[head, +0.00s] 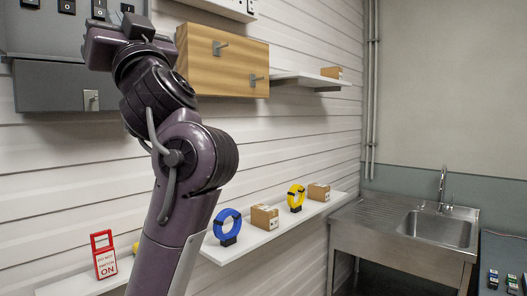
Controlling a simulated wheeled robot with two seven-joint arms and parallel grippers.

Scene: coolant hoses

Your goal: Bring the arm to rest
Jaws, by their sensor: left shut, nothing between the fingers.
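My left arm rises from the bottom of the head view in front of the wall, bent at its joints. My left gripper (116,38) is at its upper end, in front of the grey panel (50,38) with switches at the top left. It is shut with nothing in it. Its fingertips are hard to make out, and I cannot tell whether it touches the panel. My right gripper is not in view.
The lower shelf (262,236) holds a red sign (104,255), a blue hose coil (228,224), a yellow coil (296,197) and cardboard boxes (265,217). A wooden cabinet (222,60) hangs close to my arm. A steel sink (437,228) stands right.

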